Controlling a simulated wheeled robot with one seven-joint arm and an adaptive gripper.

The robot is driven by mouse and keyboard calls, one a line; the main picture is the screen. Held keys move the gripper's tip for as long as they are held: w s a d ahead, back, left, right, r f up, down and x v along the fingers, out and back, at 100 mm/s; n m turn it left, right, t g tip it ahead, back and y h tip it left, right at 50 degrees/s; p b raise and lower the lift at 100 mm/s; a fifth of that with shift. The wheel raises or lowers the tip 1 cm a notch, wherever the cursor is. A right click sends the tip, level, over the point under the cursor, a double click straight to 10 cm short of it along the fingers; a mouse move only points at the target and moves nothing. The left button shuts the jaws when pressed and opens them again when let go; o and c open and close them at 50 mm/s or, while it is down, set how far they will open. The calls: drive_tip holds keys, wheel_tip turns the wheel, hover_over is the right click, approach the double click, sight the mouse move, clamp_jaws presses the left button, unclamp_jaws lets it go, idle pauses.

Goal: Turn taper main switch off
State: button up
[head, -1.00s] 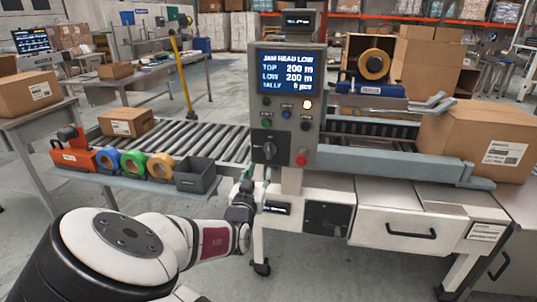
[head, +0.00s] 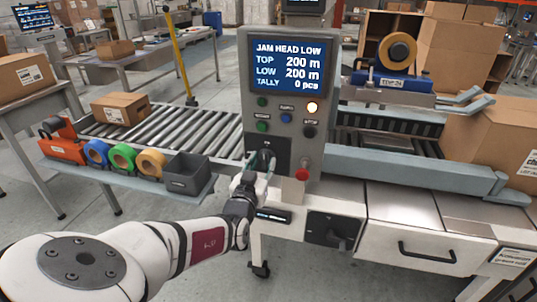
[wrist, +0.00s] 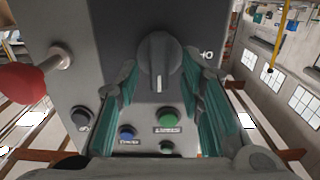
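The taper's main switch is a dark rotary knob (wrist: 159,58) on a black plate, with a white pointer mark that points down in the wrist view. Lettering that looks like an upside-down "ON" is to its right. My gripper (wrist: 162,84) is open, its teal-padded fingers apart on either side of the knob; I cannot tell whether they touch it. In the head view my gripper (head: 262,166) is at the lower part of the control panel (head: 252,116) and hides most of the knob. The lit screen (head: 289,68) reads "JAM HEAD LOW".
A red button (head: 302,174) sits right of the switch, and it stands out in the wrist view (wrist: 22,83). A grey bin (head: 187,173) and tape rolls are left. A second black switch (head: 333,231) is below.

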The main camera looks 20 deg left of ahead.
drive_tip(key=shift+w, duration=0.3)
drive_tip(key=shift+c, duration=0.2)
clamp_jaws()
